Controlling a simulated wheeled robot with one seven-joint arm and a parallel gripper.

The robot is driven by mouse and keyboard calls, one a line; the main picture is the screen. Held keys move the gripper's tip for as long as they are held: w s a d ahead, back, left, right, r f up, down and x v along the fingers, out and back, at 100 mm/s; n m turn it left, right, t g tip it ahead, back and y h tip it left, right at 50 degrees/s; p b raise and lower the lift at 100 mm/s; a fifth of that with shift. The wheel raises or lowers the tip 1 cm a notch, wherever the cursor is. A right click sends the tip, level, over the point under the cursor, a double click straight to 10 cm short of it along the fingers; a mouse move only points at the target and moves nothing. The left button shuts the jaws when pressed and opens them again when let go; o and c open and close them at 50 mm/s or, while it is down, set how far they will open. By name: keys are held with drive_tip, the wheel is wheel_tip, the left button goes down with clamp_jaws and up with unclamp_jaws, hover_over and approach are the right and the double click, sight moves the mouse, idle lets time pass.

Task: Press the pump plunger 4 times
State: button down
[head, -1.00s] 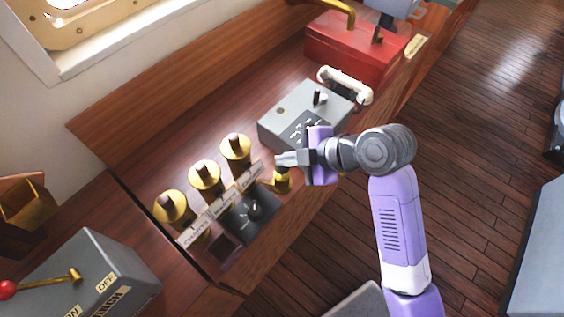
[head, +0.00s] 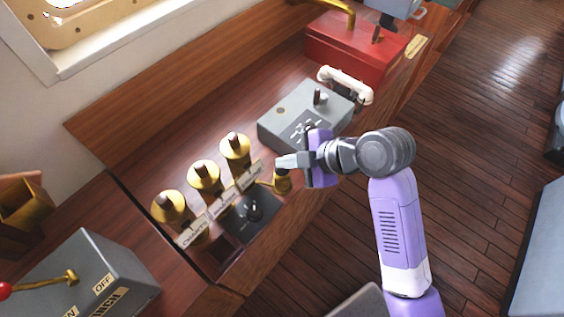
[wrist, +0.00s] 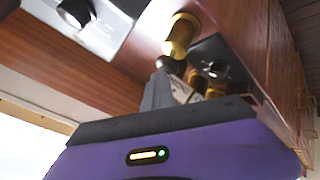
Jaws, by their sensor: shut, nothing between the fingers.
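A small brass pump (head: 283,183) stands at the front edge of the wooden console, with a thin spout towards the left. It also shows in the wrist view (wrist: 181,38). My gripper (head: 281,162) is shut and empty, with its fingertips right over the pump's top. The fingers hide the plunger's top in the head view. In the wrist view the fingertips (wrist: 159,77) are close to a dark rounded end by the brass body. I cannot tell whether they touch it.
Three brass posts with labels (head: 204,175) and a black panel with a knob (head: 254,211) are left of the pump. A grey box with a lever (head: 291,116) stands behind my gripper. A red box (head: 352,50) is farther back.

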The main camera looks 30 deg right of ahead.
drive_tip(key=shift+f+b, duration=0.4)
drive_tip(key=shift+f, duration=0.25)
idle(0.4)
drive_tip(key=shift+r, duration=0.1)
drive_tip(key=shift+r+p, duration=1.9)
drive_tip(key=shift+r+p, duration=2.25)
drive_tip(key=shift+r, duration=0.25)
